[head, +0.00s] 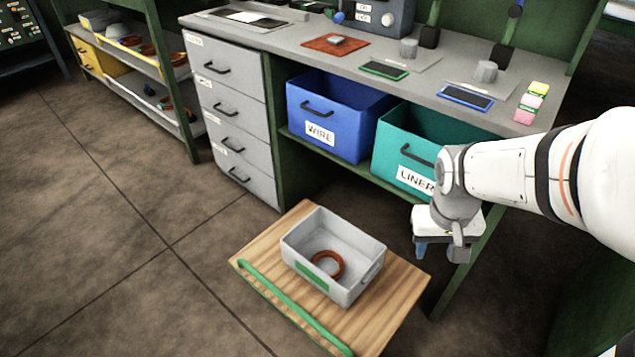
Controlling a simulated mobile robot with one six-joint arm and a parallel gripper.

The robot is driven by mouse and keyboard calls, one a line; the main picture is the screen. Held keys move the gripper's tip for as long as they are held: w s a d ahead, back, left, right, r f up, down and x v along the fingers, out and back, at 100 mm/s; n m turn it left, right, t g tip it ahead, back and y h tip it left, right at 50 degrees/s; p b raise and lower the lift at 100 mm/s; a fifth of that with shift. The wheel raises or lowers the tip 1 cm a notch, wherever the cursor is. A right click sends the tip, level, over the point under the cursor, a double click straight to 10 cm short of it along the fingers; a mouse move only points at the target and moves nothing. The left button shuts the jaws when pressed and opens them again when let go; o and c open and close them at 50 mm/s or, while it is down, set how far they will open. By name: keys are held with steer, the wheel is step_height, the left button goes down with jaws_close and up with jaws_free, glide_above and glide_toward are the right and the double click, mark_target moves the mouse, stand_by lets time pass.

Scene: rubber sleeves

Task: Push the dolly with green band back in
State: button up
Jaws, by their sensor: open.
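The dolly (262,245) is a low wooden board on the floor with a green band (290,305) along its near left edge. It stands out in front of the workbench. A grey bin (355,283) sits on it, with a green label and an orange-brown ring (327,265) inside. My gripper (440,252) is above and to the right of the dolly's far right part, pointing down. It is open, and I see nothing between its fingers. The dolly's wheels are hidden.
The workbench (440,55) holds small parts and trays on top. Below it are a grey drawer unit (232,115), a blue WIRE bin (330,120) and a teal LINER bin (400,160) on a shelf. Bare floor (110,230) lies to the left.

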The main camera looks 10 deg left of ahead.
steer(key=w+a+f+n, duration=0.3)
steer(key=w+a+f, duration=0.4)
steer(key=w+a, duration=0.15)
steer(key=n, duration=0.8)
glide_toward(287, 300)
steer(key=f, duration=0.1)
steer(key=shift+t, duration=0.4)
steer(key=f, duration=0.2)
steer(key=f+b, duration=0.1)
steer(key=f, duration=0.1)
steer(key=f+b, duration=0.1)
steer(key=f, duration=0.2)
steer(key=shift+w+d, duration=0.2)
steer(key=shift+d, duration=0.1)
steer(key=shift+w+f+b, duration=0.15)
steer(key=shift+f+b, duration=0.15)
steer(key=shift+f, duration=0.15)
steer(key=shift+c, duration=0.5)
jaws_close()
